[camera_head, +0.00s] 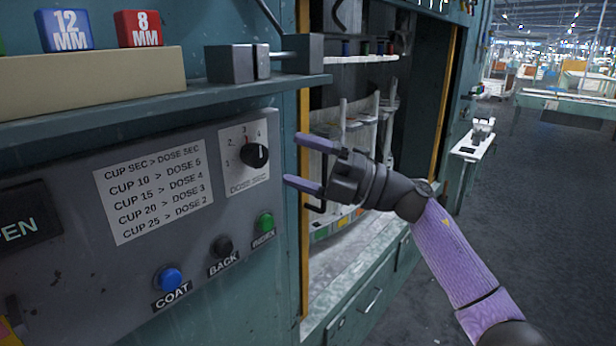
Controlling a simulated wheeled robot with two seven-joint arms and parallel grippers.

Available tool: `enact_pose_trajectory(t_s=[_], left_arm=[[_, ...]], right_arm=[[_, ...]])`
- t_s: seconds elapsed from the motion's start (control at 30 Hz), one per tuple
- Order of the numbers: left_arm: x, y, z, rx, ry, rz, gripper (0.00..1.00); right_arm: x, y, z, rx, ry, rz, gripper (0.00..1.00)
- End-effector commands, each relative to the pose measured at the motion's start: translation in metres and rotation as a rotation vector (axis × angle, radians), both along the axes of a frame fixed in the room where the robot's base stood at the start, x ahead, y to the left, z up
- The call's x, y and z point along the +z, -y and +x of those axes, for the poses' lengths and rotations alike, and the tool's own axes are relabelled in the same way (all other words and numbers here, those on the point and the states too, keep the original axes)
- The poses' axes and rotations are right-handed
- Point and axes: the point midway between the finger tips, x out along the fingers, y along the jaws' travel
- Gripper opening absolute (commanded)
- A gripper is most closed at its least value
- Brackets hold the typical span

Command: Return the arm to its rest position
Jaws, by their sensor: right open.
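My right gripper (304,164) is open and empty, with its two purple fingers pointing left toward the edge of the grey control panel (70,260). Its arm comes in from the lower right. The fingertips show just right of the black dose dial (255,155) and above the green INDEX button (265,222); I cannot tell the exact gap. The dial's pointer is near the top of its scale, close to 3. A black BACK button (222,246) and a blue COAT button (169,278) sit lower left. My left gripper is not in view.
A shelf (120,115) above the panel holds a blue 12 MM block (64,30) and a red 8 MM block (139,29). An open cabinet bay with racks (350,120) lies behind my right gripper. Open floor (540,220) extends at the right.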

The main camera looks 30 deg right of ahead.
Motion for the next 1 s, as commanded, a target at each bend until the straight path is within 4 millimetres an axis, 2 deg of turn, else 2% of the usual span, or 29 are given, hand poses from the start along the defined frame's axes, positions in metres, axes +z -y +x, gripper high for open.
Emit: enact_pose_trajectory(t_s=[0.13,0.67,0.77,0.87,0.9,0.97,1.0], left_arm=[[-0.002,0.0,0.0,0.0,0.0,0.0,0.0],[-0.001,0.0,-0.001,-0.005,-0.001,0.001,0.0],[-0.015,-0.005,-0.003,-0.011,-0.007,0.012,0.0],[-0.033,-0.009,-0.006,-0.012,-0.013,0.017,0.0],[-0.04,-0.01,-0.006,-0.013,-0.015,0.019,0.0],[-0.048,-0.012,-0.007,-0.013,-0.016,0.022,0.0],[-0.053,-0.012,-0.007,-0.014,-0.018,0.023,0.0]], right_arm=[[-0.009,0.002,0.004,-0.01,-0.02,0.028,0.93],[-0.008,0.002,0.004,-0.01,-0.02,0.027,0.93],[-0.063,0.01,0.021,-0.064,-0.136,0.162,0.93],[-0.163,0.026,0.04,-0.195,-0.351,0.376,0.93],[-0.207,0.031,0.042,-0.258,-0.444,0.452,0.93],[-0.271,0.038,0.039,-0.356,-0.577,0.547,0.93],[-0.313,0.041,0.032,-0.424,-0.667,0.603,0.93]])
